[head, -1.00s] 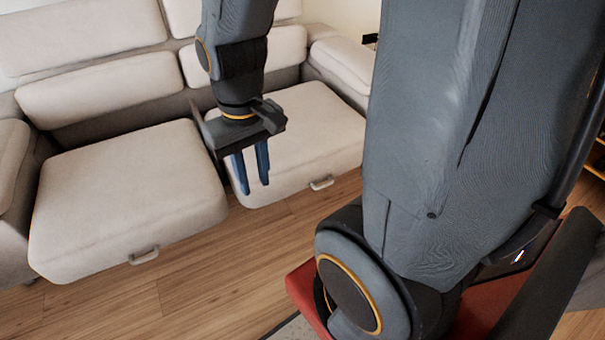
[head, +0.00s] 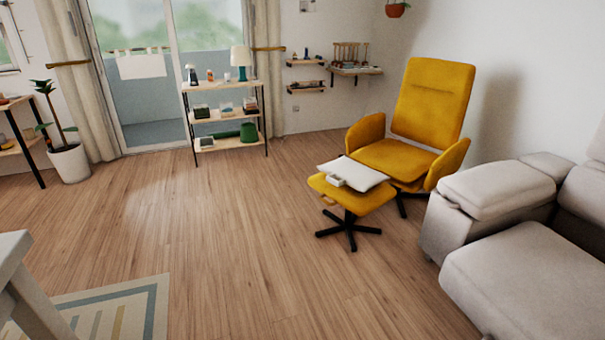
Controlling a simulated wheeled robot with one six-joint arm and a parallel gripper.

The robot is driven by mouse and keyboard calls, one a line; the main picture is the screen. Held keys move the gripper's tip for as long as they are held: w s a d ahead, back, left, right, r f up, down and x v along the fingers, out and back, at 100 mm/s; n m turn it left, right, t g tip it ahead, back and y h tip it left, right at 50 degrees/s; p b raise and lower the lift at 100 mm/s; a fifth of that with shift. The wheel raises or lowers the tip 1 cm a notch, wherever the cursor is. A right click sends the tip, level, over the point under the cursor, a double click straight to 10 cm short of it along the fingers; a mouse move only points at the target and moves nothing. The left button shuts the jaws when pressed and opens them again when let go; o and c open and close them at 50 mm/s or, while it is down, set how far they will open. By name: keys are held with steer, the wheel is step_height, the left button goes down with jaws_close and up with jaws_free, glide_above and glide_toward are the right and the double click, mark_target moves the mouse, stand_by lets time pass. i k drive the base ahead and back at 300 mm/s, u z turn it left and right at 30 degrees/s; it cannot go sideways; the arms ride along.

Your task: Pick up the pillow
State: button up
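A white pillow (head: 358,172) lies flat on the yellow footstool (head: 342,197) in front of the yellow armchair, right of the middle in the head view. A small pale object (head: 336,181) sits at the pillow's near left edge; I cannot tell what it is. The pillow is some way off across the floor. My gripper and arm do not show in the head view now.
The yellow armchair (head: 433,110) stands behind the footstool. A grey sofa (head: 525,270) fills the right side. A shelf (head: 226,116) and a potted plant (head: 68,165) stand at the back. A striped rug (head: 110,307) lies near left. The wooden floor (head: 215,240) between is clear.

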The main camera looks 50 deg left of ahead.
mark_target(357, 176)
steer(key=u, duration=1.6)
steer(key=i, duration=0.45)
steer(key=u, duration=0.75)
steer(key=i, duration=1.7)
steer(key=z, duration=0.3)
steer(key=i, duration=1.7)
steer(key=z, duration=0.6)
